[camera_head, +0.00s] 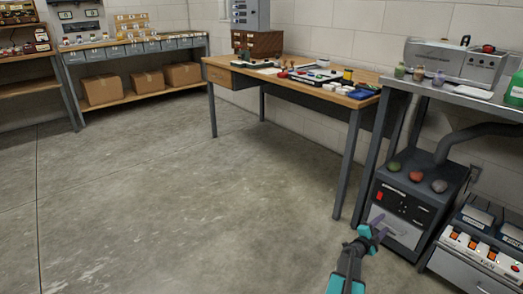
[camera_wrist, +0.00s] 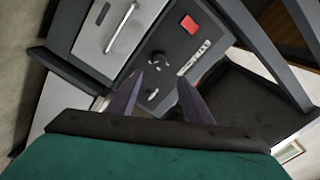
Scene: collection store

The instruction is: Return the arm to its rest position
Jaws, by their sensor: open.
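My gripper (camera_head: 377,223) is at the lower right of the head view, on the teal-and-dark end of my arm. It is in front of the dark floor-standing machine (camera_head: 408,206). In the wrist view my gripper (camera_wrist: 160,95) shows two purple-grey fingers set apart with nothing between them. Behind the fingers is the machine's front panel (camera_wrist: 170,50), tilted in the picture, with a red switch (camera_wrist: 190,24), dark knobs and a silver handle (camera_wrist: 119,28). I cannot tell the exact gap between the fingers and the panel.
Several small rounded objects lie on the machine's top. A wooden desk (camera_head: 222,78) with small items stands behind. A metal bench (camera_head: 450,94) is at the right, above a unit with orange switches (camera_head: 478,246). Shelves with cardboard boxes (camera_head: 101,90) stand far left. The concrete floor (camera_head: 170,200) is clear.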

